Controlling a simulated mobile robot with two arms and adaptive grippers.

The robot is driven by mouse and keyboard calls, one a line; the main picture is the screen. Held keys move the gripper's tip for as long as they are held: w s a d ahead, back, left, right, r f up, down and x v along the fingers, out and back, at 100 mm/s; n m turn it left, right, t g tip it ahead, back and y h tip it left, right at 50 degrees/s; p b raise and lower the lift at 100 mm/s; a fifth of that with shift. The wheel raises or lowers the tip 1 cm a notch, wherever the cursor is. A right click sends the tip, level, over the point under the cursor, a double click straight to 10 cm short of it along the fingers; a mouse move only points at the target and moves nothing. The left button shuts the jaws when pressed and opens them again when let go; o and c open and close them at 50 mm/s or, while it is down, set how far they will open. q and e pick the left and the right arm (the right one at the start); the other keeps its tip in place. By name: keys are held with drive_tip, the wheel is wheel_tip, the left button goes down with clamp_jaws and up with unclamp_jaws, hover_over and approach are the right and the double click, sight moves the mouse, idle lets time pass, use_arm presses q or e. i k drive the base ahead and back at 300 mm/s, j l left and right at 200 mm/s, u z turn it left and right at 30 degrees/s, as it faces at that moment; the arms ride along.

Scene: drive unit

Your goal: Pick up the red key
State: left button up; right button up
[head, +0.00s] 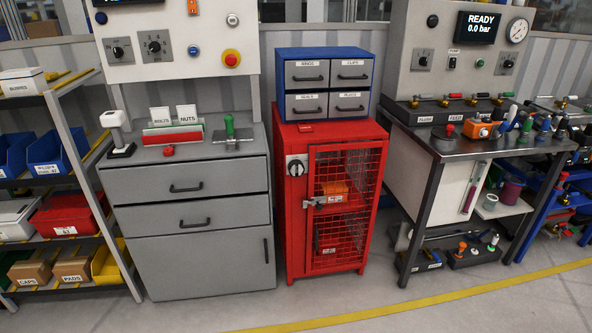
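I cannot pick out a red key for certain. A small red object (168,151) lies on the grey drawer cabinet's top (240,150), in front of the card holder; its shape is too small to make out. A small red piece (306,127) also shows on top of the red mesh-door cabinet (293,220), at its front left, in front of the blue drawer box. That cabinet has a round dark-and-silver lock or knob (296,168) and a latch (314,202) on its closed door. Neither of my grippers is in view.
A blue box with grey drawers (329,82) stands on the red cabinet. A green-handled tool (230,128) stands on the grey cabinet. A shelf with bins (85,132) is at left, a dark workbench (448,148) at right. The floor in front (240,308) is clear.

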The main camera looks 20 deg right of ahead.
sight(169, 150)
drive_tip(key=i+j+z, duration=0.1)
drive_tip(key=i+j, duration=0.15)
drive_tip(key=i, duration=0.2)
drive_tip(key=i+j+z, duration=0.1)
drive_tip(key=i+j, duration=0.2)
drive_tip(key=i, duration=0.1)
